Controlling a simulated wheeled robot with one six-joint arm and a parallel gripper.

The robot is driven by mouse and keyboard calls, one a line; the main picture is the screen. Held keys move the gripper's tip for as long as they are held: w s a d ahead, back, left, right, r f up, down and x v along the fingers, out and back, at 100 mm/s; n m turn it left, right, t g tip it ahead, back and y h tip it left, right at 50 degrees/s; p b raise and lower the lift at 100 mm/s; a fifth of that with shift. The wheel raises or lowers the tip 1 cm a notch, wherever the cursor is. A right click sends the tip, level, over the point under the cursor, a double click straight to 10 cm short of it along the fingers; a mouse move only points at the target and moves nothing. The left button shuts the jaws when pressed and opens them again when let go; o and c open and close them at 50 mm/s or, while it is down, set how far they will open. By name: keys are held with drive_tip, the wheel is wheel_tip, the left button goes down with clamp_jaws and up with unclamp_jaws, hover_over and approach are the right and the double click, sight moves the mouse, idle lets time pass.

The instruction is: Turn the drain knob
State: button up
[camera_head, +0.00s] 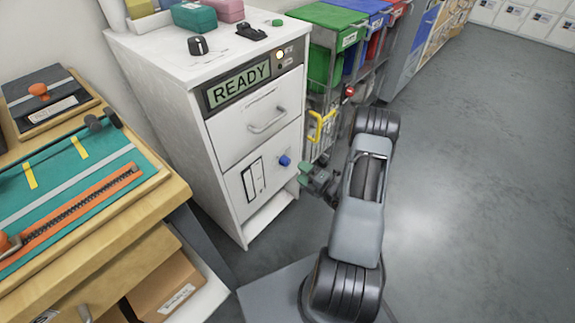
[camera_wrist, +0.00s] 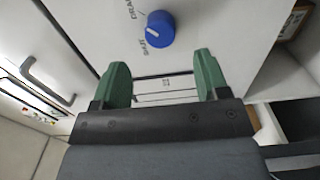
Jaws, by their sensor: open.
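The drain knob is a round blue knob (camera_head: 285,160) on the lower front panel of the white cabinet (camera_head: 227,185). In the wrist view the blue knob (camera_wrist: 160,28) has a white pointer line, with a "DRAIN" label above left and another label to its lower left. My gripper (camera_head: 306,174) has green fingers and is just right of the knob in the head view. In the wrist view my gripper (camera_wrist: 163,75) is open and empty, its fingertips below the knob and apart from it.
The cabinet's display (camera_head: 238,86) reads "READY" with a lit lamp beside it. A drawer handle (camera_head: 268,120) sticks out above the knob. Coloured bins (camera_head: 320,40) and a yellow handle (camera_head: 321,126) stand right of the cabinet. A workbench (camera_head: 130,210) is at left; floor at right is clear.

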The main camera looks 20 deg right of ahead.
sight(288, 163)
drive_tip(key=b+x, duration=0.1)
drive_tip(key=x, duration=0.6)
drive_tip(key=shift+w+a+b, duration=0.15)
drive_tip(key=shift+w+b, duration=0.1)
drive_tip(key=shift+b, duration=0.05)
drive_tip(key=c, duration=0.9)
